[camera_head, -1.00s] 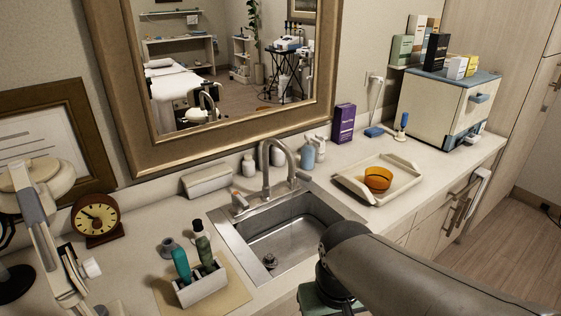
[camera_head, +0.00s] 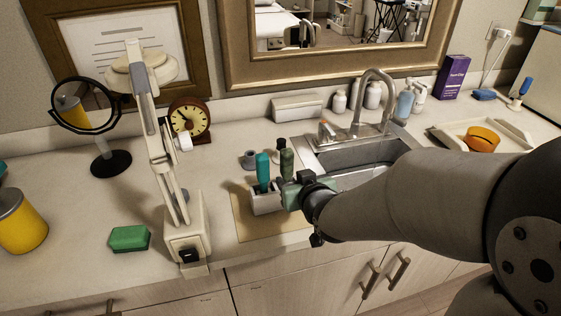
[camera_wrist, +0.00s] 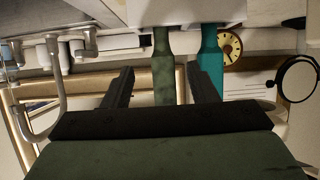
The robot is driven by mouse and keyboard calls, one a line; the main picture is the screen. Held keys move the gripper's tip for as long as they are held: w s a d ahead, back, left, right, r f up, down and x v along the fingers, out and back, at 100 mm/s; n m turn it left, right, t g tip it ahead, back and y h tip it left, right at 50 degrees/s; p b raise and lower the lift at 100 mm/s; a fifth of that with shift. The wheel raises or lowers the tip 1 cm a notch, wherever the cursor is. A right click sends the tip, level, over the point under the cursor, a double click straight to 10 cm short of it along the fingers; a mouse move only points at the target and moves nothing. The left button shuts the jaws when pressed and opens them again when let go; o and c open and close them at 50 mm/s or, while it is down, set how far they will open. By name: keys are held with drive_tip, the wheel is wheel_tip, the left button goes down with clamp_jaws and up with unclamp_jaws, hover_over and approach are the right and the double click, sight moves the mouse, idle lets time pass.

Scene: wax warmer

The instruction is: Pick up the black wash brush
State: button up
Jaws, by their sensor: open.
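I cannot make out a thing that is plainly a black wash brush. In the head view, a small white holder (camera_head: 265,204) holds a teal upright piece (camera_head: 263,172) and a dark green one (camera_head: 287,165). My gripper (camera_wrist: 160,69) is open, with its two dark fingers apart. In the wrist view, which looks upside down, the dark green piece (camera_wrist: 164,62) shows between the fingers and the teal piece (camera_wrist: 211,70) beside the right finger. In the head view my gripper (camera_head: 290,193) is at the holder's right side; its fingertips are hard to make out.
The holder stands on a tan mat (camera_head: 245,222). A sink (camera_head: 352,158) with a faucet (camera_head: 373,95) is to the right. A white jointed arm stand (camera_head: 172,180), a clock (camera_head: 190,118), a green sponge (camera_head: 129,238) and a yellow canister (camera_head: 20,222) are to the left.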

drive_tip(key=shift+w+a, duration=0.25)
drive_tip(key=shift+a, duration=0.05)
drive_tip(key=shift+w+a+f, duration=0.1)
drive_tip(key=shift+w, duration=0.2)
drive_tip(key=x, duration=0.6)
drive_tip(key=shift+w+p, duration=0.25)
drive_tip(key=shift+p, duration=0.15)
drive_tip(key=c, duration=1.1)
